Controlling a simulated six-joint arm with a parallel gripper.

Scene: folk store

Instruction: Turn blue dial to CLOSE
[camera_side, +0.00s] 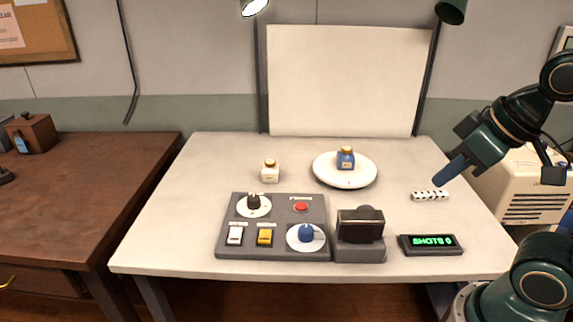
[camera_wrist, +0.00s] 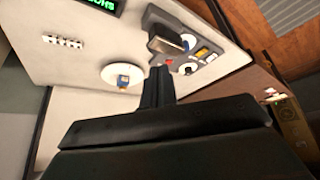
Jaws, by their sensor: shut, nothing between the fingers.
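The blue dial (camera_side: 306,233) sits on a white disc at the front right of the grey control panel (camera_side: 273,247). Its pointer direction and any CLOSE label are too small to read. My gripper (camera_side: 437,183) is shut and empty, raised above the right side of the table, well to the right of the dial.
The panel also has a black dial (camera_side: 253,202), a red button (camera_side: 301,207), a white switch (camera_side: 235,235) and a yellow switch (camera_side: 265,237). A dark block device (camera_side: 360,226), a green display (camera_side: 431,244), a spotted bar (camera_side: 430,196), a blue jar (camera_side: 346,159) on a white plate (camera_side: 326,177) and a white jar (camera_side: 270,173) stand around it.

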